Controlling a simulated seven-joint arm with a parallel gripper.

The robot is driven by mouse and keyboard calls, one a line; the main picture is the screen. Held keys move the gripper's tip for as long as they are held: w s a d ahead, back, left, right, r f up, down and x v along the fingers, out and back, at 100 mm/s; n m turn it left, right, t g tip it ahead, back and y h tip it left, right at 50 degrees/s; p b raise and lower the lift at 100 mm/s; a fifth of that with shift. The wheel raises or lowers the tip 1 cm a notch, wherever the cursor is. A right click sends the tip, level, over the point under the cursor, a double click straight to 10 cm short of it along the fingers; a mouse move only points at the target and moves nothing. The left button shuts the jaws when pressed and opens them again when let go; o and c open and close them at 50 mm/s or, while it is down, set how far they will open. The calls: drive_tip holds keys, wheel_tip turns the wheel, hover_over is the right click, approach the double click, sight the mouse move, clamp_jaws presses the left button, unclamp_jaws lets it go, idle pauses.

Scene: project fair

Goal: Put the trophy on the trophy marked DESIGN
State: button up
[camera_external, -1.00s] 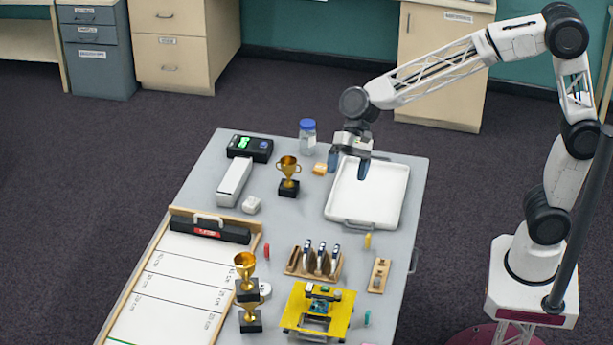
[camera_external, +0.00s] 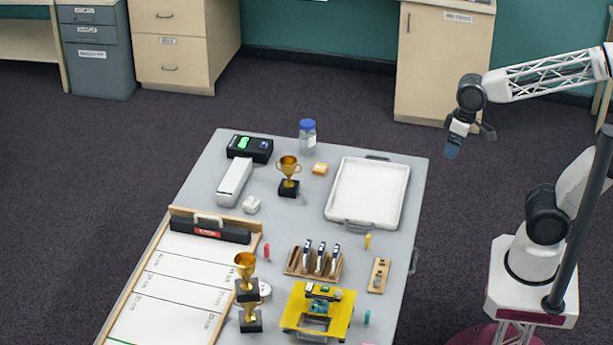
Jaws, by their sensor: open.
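Three gold trophies with black bases are on the table. One trophy (camera_external: 289,175) stands upright and alone near the back. At the front left, another trophy (camera_external: 246,272) appears to sit upright on top of a third trophy (camera_external: 250,318); its black base covers the lower cup's rim. I cannot read DESIGN on any base. My gripper (camera_external: 470,142) is open and empty, in the air to the right of the table, away from all trophies.
A white tray (camera_external: 333,206) lies at the back right of the table (camera_external: 222,268). A blue-capped jar (camera_external: 307,138), a pen rack (camera_external: 291,263) and a yellow stand (camera_external: 293,318) are also there. A black case (camera_external: 185,225) lies across the measuring board (camera_external: 170,285).

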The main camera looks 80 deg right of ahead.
drive_tip(key=s+d+f+n+h, duration=0.1)
drive_tip(key=s+d, duration=0.2)
drive_tip(key=s, duration=0.2)
drive_tip(key=shift+s+f+n+h, duration=0.15)
drive_tip(key=shift+f+n+h, duration=0.15)
drive_tip(key=shift+n, duration=0.1)
